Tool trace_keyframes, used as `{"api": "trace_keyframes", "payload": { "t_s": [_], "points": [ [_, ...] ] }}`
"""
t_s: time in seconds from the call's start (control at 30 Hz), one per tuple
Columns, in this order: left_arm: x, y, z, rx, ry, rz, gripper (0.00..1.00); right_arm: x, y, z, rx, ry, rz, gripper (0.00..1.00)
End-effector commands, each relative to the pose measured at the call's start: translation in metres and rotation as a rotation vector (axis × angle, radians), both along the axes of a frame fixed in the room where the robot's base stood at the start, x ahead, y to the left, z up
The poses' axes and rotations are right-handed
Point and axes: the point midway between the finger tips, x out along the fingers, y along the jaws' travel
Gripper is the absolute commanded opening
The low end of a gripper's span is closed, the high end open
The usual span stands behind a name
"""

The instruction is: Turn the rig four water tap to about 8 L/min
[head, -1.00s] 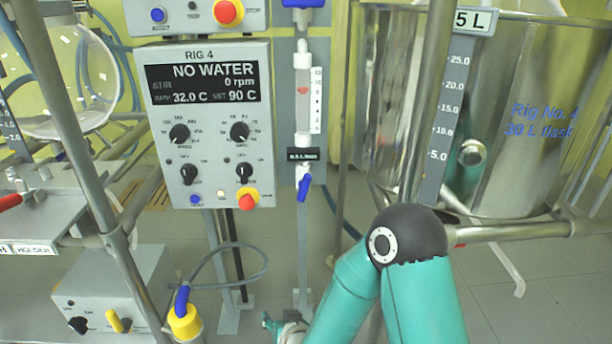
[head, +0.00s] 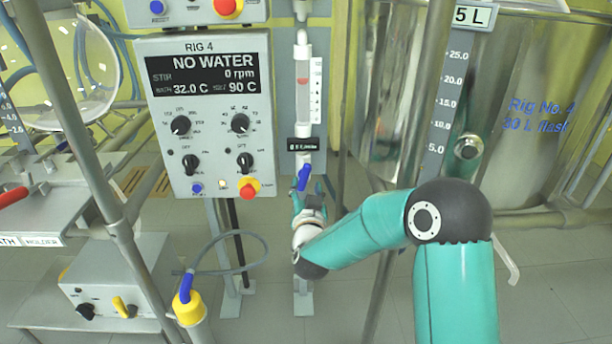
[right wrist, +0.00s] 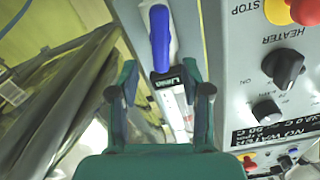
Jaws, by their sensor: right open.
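The rig four water tap has a blue handle (head: 304,177) below the clear flow meter tube (head: 303,98). In the right wrist view the blue tap handle (right wrist: 160,38) lies just beyond the fingertips, roughly in line with the gap between them. My right gripper (head: 309,194) is open and just below the tap. In the right wrist view the open right gripper (right wrist: 158,84) shows both fingers apart with nothing held. A red float shows in the tube. My left gripper is out of view.
The RIG 4 panel (head: 203,143) reads NO WATER, 0 rpm, 32.0 C and SET 90 C. A yellow-capped blue fitting (head: 188,308) is low at the left.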

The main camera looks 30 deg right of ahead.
Motion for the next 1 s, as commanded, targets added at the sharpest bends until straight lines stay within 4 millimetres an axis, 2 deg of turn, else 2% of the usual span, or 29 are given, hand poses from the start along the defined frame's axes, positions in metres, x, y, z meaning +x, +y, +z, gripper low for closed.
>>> {"api": "trace_keyframes", "payload": {
  "t_s": [0.1,0.3,0.5,0.77,1.0],
  "points": [
    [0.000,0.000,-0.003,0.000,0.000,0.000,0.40,0.021,-0.014,-0.001,-0.001,-0.001,-0.002,0.48],
    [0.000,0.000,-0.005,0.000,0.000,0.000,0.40,0.045,-0.027,-0.001,0.001,0.001,0.000,0.48],
    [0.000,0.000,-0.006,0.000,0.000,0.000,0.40,0.054,-0.033,0.000,0.000,0.001,0.001,0.48],
    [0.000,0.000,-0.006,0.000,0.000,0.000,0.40,0.055,-0.033,0.000,0.000,0.002,0.002,0.48],
    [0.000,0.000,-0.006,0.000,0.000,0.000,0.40,0.055,-0.033,0.000,0.000,0.002,0.002,0.08]
  ]
}}
